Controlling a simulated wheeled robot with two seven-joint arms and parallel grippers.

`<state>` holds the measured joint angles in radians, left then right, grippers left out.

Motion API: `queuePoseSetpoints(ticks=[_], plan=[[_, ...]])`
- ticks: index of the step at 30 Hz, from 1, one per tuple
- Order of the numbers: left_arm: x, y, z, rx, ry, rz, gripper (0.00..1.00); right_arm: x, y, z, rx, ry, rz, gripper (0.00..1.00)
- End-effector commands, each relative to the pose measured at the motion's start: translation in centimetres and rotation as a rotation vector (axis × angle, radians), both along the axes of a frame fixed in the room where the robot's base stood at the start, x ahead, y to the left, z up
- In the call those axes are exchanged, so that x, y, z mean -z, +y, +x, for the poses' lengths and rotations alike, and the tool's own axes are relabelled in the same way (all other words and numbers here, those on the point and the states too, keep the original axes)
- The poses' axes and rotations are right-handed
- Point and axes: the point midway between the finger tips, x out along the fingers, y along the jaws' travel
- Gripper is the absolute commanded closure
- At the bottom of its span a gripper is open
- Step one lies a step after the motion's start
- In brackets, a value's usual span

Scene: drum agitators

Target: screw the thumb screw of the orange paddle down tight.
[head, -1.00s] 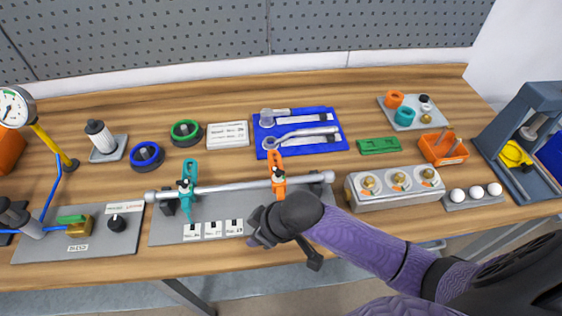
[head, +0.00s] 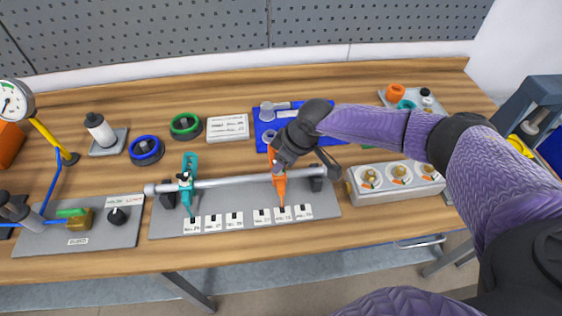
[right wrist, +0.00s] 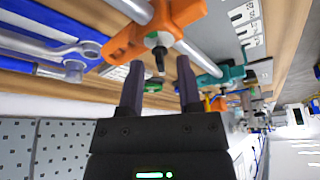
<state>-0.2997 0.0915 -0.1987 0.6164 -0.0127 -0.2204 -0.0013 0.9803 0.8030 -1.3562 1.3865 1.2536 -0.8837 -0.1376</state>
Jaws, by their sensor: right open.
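The orange paddle (head: 280,190) is mounted on a horizontal metal rod (head: 232,182) over a grey base plate. Its upper part is partly hidden by my right gripper (head: 284,160) in the head view. In the right wrist view the orange clamp (right wrist: 125,46) wraps around the rod. A dark thumb screw (right wrist: 159,60) sticks out of it toward my right gripper (right wrist: 160,80). The two fingers are apart with the screw's end between or just beyond their tips; contact is not visible. My left gripper is out of view.
A teal paddle (head: 187,186) sits on the same rod to the left. A blue tray (head: 263,118) with wrenches lies behind the orange paddle. White labels line the plate's front.

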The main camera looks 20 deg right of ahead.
Motion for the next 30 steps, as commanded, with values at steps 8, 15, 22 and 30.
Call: queuePoseSetpoints(ticks=[8,15,22,30], plan=[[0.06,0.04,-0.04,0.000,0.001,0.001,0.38,0.31,0.13,0.12,0.000,-0.001,0.001,0.56],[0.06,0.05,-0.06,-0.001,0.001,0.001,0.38,0.29,0.13,0.10,0.000,-0.001,0.001,1.00],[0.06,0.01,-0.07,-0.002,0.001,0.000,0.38,0.29,0.13,0.10,0.000,-0.001,0.001,1.00],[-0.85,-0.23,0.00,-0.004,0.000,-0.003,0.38,0.09,0.16,0.03,0.038,0.000,0.000,1.00]])
